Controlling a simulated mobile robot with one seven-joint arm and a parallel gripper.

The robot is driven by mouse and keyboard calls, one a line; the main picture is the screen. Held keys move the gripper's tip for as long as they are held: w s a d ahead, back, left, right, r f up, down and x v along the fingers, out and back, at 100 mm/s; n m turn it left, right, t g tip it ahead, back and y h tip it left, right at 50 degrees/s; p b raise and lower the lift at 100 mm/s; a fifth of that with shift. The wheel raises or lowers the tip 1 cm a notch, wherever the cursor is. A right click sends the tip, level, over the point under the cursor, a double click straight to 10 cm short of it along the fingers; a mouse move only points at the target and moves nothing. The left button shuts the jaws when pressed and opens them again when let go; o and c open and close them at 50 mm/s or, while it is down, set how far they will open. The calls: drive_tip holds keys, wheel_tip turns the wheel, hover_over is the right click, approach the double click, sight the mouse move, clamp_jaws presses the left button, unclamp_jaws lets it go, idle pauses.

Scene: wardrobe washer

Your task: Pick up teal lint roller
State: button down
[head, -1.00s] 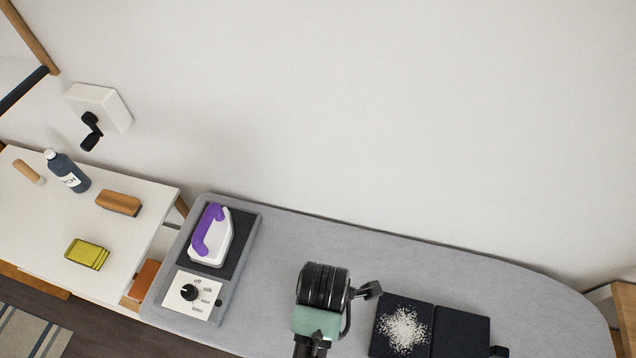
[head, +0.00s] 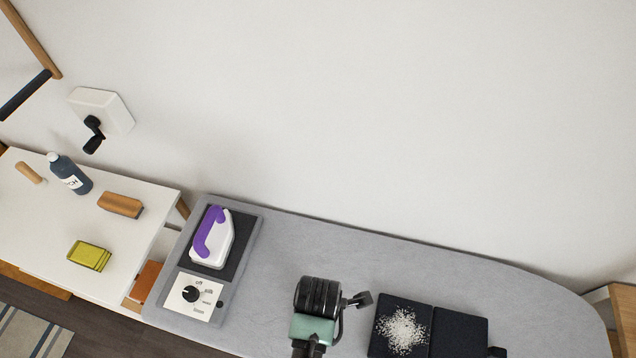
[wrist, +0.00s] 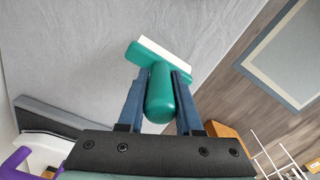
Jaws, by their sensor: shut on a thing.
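The teal lint roller (wrist: 159,92) shows in the wrist view, with a teal handle toward me and a white roller strip at its far end. My gripper (wrist: 161,80) is shut on its handle, one blue-grey finger on each side. The roller lies over the grey ironing board (wrist: 70,50) in that view; I cannot tell whether it touches the surface. In the head view, my wrist hides the fingers and the roller.
A purple and white iron (head: 212,238) rests on a stand with a dial panel (head: 193,296), left of my arm. Dark pads (head: 459,331), one with white specks (head: 401,330), lie to the right. A white table (head: 60,222) holds a bottle (head: 70,174) and brushes.

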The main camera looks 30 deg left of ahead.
idle(0.3)
wheel_tip(320, 180, up, 10)
drive_tip(key=shift+b, duration=0.5)
drive_tip(key=c, duration=1.3)
unclamp_jaws()
clamp_jaws()
